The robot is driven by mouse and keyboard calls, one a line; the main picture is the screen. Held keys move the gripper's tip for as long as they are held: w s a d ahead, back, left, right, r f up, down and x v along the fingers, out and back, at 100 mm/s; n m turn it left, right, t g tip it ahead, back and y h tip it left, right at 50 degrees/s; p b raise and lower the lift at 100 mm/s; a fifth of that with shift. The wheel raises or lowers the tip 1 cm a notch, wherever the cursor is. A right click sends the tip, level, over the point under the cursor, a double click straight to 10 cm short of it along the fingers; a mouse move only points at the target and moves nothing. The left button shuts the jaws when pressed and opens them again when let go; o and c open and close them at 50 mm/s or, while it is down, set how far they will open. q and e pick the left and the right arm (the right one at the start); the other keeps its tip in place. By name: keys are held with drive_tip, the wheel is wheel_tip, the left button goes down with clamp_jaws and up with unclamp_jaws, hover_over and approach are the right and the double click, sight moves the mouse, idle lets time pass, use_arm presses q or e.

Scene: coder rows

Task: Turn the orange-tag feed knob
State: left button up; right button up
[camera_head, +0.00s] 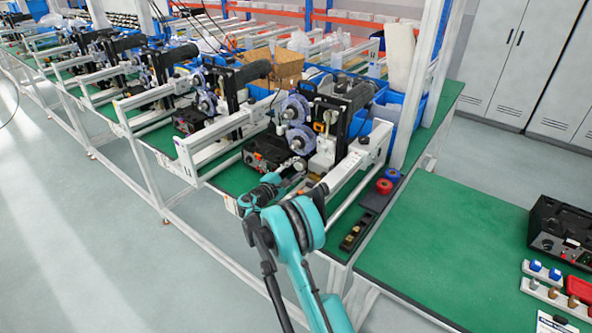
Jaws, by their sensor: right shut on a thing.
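My right arm, teal and black, reaches up from the bottom of the head view. Its right gripper (298,167) is at the front of the nearest coder machine (318,125), by the black control box (268,154) with small red parts. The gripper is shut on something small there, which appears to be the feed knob. The knob itself and its orange tag cannot be made out, being small and covered by the gripper and wrist. My left gripper is not in view.
White rails (352,163) frame the machine on both sides. A red roll (384,186) and a blue roll stand on a dark tray to the right. The green table (450,230) is clear in the middle; another black box (562,232) sits at its right.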

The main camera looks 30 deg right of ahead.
drive_tip(key=m, duration=0.4)
drive_tip(key=shift+m+b, duration=0.3)
drive_tip(key=shift+b, duration=0.05)
drive_tip(key=m, duration=0.4)
idle(0.4)
drive_tip(key=o, duration=1.1)
drive_tip(key=shift+o, duration=0.2)
drive_tip(key=v, duration=1.2)
